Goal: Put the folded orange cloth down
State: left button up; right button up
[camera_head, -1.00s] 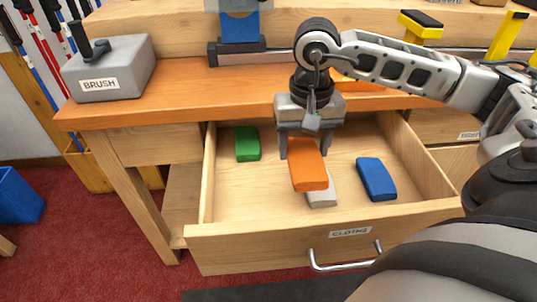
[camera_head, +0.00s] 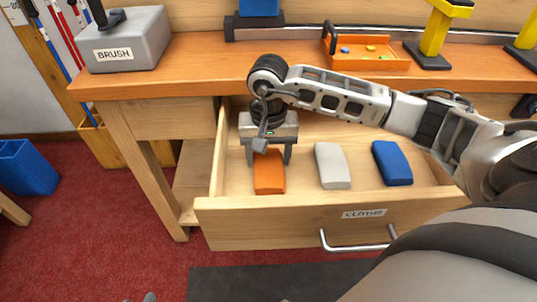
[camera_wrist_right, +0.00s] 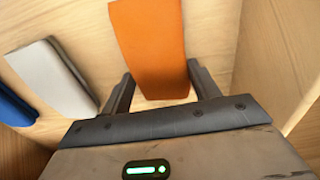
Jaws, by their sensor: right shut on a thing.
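The folded orange cloth (camera_head: 269,176) is between the fingers of my right gripper (camera_head: 269,160), inside the open drawer labelled CLOTHS (camera_head: 280,222). My right gripper is shut on it, pointing down, at the left part of the drawer. The right wrist view shows the orange cloth (camera_wrist_right: 150,40) reaching out past the fingers, near the wooden drawer wall. The cloth is low in the drawer; whether it touches the floor I cannot tell. My left gripper is not in view.
A grey-white cloth (camera_head: 332,166) and a blue cloth (camera_head: 392,163) lie to the right of the orange one in the drawer. The bench top above holds a BRUSH block (camera_head: 128,42) and an orange tray (camera_head: 372,62). The green cloth is not visible now.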

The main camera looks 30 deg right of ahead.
aim_at(269, 158)
jog(key=shift+f, duration=0.1)
jog(key=o, duration=1)
jog(key=shift+c, duration=0.2)
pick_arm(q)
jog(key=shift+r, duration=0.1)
pick_arm(e)
jog(key=shift+r, duration=0.4)
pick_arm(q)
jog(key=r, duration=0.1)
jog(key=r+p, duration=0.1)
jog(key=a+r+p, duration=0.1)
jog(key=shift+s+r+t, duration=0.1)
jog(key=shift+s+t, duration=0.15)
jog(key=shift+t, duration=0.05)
pick_arm(e)
notch_tip(269, 158, up, 12)
jog(key=shift+f, duration=0.15)
